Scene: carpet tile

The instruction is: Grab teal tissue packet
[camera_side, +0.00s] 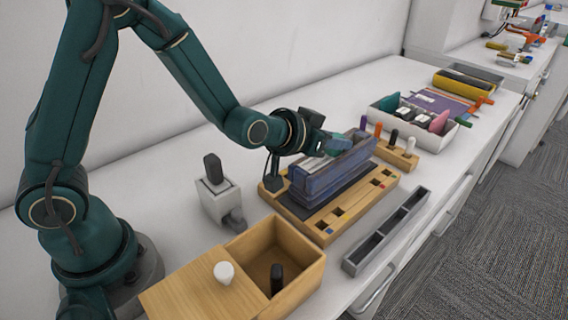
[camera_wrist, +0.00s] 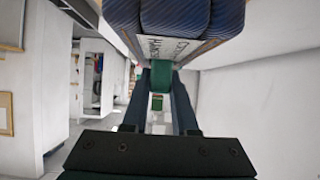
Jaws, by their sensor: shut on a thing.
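A teal piece (camera_side: 338,146), which I take to be the teal tissue packet, shows at the top of the blue slotted holder (camera_side: 312,187) in the side view. My gripper (camera_side: 326,145) is level with the holder's top and shut on this piece. In the wrist view a green-teal piece (camera_wrist: 162,76) sits between the two dark fingers of my gripper (camera_wrist: 160,100). Most of the packet is hidden, and I cannot tell whether it touches the holder. Rounded dark blue forms (camera_wrist: 175,18) and a lettered edge (camera_wrist: 165,48) are close above it.
The holder stands on a wooden base (camera_side: 325,232) with slots. A wooden box (camera_side: 305,258), a grey divided tray (camera_side: 385,235) and a white stand (camera_side: 215,198) are nearby. A white tray (camera_side: 455,134) with coloured items and a pen block (camera_side: 403,158) lie beyond.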

